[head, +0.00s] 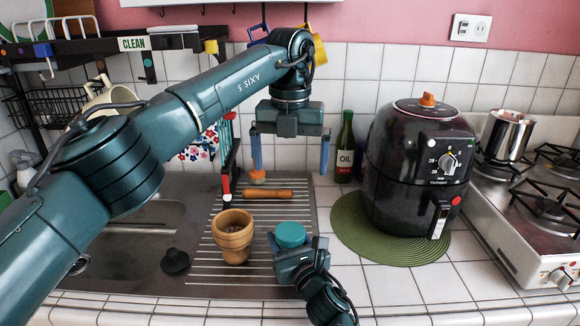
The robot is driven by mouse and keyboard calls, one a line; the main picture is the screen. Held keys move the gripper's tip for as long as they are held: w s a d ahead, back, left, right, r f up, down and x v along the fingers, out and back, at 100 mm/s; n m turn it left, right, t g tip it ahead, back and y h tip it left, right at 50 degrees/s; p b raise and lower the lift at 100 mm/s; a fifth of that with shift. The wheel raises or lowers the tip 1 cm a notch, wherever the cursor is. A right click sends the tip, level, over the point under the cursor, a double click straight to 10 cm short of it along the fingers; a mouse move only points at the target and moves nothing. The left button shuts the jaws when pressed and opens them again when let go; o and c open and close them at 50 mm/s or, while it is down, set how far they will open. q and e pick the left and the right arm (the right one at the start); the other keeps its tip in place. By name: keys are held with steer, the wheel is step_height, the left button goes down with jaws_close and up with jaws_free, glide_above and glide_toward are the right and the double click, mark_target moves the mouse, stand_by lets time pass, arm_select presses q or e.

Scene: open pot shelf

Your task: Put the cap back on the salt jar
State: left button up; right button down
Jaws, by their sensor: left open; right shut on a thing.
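A teal round thing (291,233) with a flat top is at my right gripper (284,248), low in the middle of the head view. My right gripper is shut on it and hides its lower part. I cannot tell whether it is the cap alone or part of the salt jar. No other thing is clearly the salt jar. My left gripper (290,155) is open and empty, fingers pointing down, above and behind the teal thing near the back of the drainboard.
A wooden cup (233,238) and a wooden pestle-like rod (267,193) are on the ribbed drainboard (200,282). A black plug (175,262) lies left. An oil bottle (345,150) and a dark air fryer (415,165) on a green mat (350,225) stand right.

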steer(key=c, duration=0.6)
jaws_free()
steer(key=shift+o, duration=0.2)
steer(key=shift+s, duration=0.1)
steer(key=v, duration=1.3)
